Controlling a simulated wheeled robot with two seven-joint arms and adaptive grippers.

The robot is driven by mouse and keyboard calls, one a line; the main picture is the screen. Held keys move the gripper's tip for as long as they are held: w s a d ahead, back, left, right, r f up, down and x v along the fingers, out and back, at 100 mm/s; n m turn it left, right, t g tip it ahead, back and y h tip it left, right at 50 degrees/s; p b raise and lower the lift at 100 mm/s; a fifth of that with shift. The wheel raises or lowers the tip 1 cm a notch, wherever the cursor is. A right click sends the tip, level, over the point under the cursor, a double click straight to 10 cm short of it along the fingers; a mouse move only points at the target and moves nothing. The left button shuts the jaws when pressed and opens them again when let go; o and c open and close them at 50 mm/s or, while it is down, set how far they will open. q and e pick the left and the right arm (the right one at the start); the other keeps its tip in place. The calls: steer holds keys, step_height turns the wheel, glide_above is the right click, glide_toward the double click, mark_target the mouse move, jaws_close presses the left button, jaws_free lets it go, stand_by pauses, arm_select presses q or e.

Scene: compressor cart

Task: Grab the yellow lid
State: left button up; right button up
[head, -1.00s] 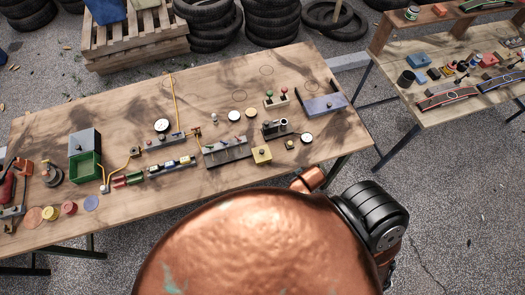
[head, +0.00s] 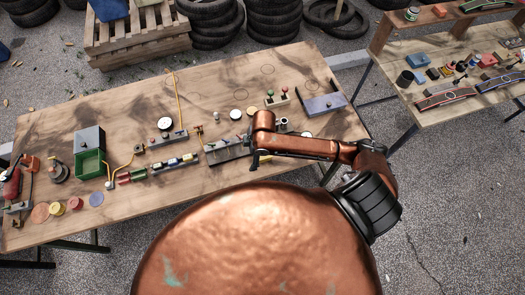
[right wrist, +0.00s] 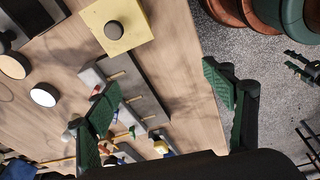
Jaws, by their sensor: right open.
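The yellow lid (right wrist: 113,28) is a flat square plate with a round dark knob on top. It lies at the top of the right wrist view, beyond my fingertips and not between them. In the head view my right arm hides it. My right gripper (right wrist: 160,78) is open and empty, its green-padded fingers spread above the table edge. In the head view the right gripper (head: 254,161) hangs over the front part of the table, near the grey slotted block (head: 228,153). My left gripper is not in view.
The wooden table (head: 190,210) carries a green bin (head: 88,163), a row of small cylinders (head: 176,164), several round discs and a blue-grey tray (head: 324,105). The grey slotted block (right wrist: 125,85) lies close to the lid. A second table (head: 450,115) stands at the right.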

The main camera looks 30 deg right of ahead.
steer(key=d, duration=0.2)
steer(key=w+d+r+n+g+h, duration=0.1)
steer(key=d, duration=0.1)
steer(key=w+d+r+h, duration=0.1)
steer(key=d, duration=0.1)
steer(key=shift+d+r+n, duration=0.15)
steer(key=shift+d+n, duration=0.15)
steer(key=shift+d, duration=0.1)
steer(key=shift+d+f, duration=0.15)
steer(key=shift+f, duration=0.95)
steer(key=shift+a+f+p, duration=0.15)
steer(key=shift+f+p, duration=0.05)
steer(key=shift+f, duration=1.2)
steer(key=shift+a+f+p, duration=0.15)
steer(key=shift+f+p, duration=0.05)
steer(key=shift+f, duration=1.15)
steer(key=shift+c, duration=0.5)
steer(key=c, duration=1)
steer(key=shift+r, duration=0.1)
steer(key=shift+c, duration=0.2)
